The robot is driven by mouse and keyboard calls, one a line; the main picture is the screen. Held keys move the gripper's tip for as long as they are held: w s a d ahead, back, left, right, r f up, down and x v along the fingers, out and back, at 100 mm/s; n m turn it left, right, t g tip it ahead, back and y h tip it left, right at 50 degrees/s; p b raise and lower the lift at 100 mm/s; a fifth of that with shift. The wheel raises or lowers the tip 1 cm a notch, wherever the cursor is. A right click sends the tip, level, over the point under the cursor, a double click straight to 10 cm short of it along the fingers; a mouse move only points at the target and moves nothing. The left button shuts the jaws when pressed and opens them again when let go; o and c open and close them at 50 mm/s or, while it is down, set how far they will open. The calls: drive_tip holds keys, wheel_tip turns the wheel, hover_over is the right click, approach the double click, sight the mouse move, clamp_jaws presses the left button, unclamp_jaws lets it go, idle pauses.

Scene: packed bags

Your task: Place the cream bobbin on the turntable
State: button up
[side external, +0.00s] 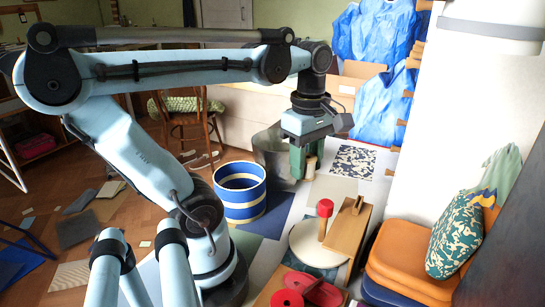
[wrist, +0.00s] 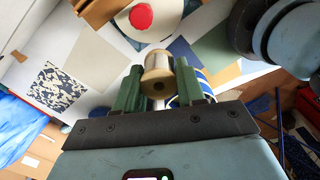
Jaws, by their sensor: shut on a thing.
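In the side view my gripper (side external: 304,160) points down, shut on the bobbin (side external: 310,169), which is partly hidden by the fingers and held above the work surface. The turntable is a pale round disc (side external: 308,246), nearer the camera than my gripper and below it. A red-topped piece (side external: 325,210) stands upright at the disc. The disc's edge also shows at the top of the wrist view.
A wooden block (side external: 349,226) stands at the turntable's right. A blue-and-white striped bin (side external: 240,192) and a grey metal bin (side external: 272,152) stand left of my gripper. A patterned cloth (side external: 353,162) lies behind. Red round parts (side external: 312,288) lie in front of the turntable.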

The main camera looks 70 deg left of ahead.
sight(301, 232)
wheel_tip(301, 232, down, 15)
drive_tip(key=shift+f, duration=0.15)
idle(0.8)
drive_tip(key=shift+f, duration=0.1)
drive_tip(key=o, duration=1)
drive_tip(key=shift+r, duration=6.15)
